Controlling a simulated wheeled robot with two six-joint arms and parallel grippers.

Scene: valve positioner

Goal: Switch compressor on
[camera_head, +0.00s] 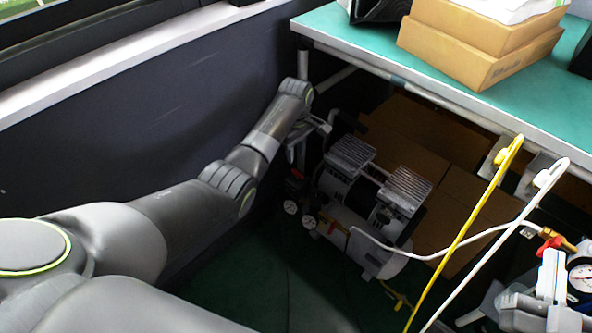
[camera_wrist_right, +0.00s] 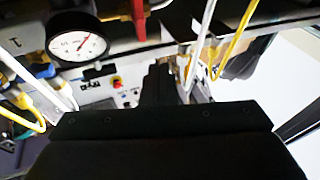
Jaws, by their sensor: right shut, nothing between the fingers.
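The compressor (camera_head: 368,195) stands on the floor under the workbench, with two grey finned heads, a silver tank and small round gauges (camera_head: 291,207) on its left side. My left arm reaches in from the left, and its gripper (camera_head: 318,126) is just above and left of the compressor, near the table leg. The fingers are small and dark there, so I cannot tell whether they are open or touch anything. No switch can be made out clearly. My right gripper (camera_wrist_right: 178,88) is shut and empty in the right wrist view, close to white and yellow tubes.
The green workbench (camera_head: 372,48) overhangs the compressor, with cardboard boxes (camera_head: 480,45) on top. Brown cartons stand behind the compressor. Yellow (camera_head: 465,233) and white (camera_head: 490,245) hoses hang at right. A pressure gauge (camera_wrist_right: 77,46) sits near my right gripper. A dark wall borders the left.

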